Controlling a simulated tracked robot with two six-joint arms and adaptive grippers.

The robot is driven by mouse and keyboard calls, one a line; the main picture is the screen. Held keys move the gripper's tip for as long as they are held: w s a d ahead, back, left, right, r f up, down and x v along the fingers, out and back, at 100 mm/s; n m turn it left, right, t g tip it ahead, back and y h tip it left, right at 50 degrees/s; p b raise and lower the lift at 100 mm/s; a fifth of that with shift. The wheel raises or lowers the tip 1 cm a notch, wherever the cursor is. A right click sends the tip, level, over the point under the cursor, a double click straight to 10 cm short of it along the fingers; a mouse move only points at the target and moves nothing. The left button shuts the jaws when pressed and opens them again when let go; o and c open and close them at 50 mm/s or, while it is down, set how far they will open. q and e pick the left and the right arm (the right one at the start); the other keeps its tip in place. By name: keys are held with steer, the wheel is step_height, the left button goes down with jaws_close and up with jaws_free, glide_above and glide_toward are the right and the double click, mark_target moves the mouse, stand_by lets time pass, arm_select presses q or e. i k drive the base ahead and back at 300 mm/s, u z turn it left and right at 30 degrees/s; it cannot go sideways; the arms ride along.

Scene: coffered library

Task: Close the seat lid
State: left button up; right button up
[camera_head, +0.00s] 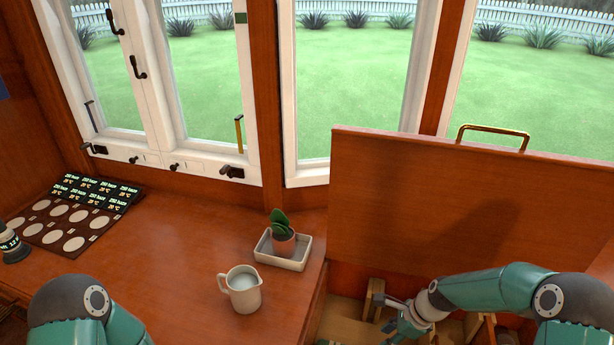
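The wooden seat lid (440,200) stands raised and upright at the right, in front of the windows. A brass handle (493,132) is on its top edge. Below it is the open seat box (345,312), with wooden pieces inside, partly hidden by my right arm. My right gripper (384,316) is over the box opening, below the lid and left of its middle. Its fingers look spread apart, with nothing seen between them. My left arm shows at the bottom left, but its gripper is out of view.
A dark card sheet (75,212) lies at the far left. Windows (350,80) line the back.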

mark_target(422, 206)
steer(key=k, duration=1)
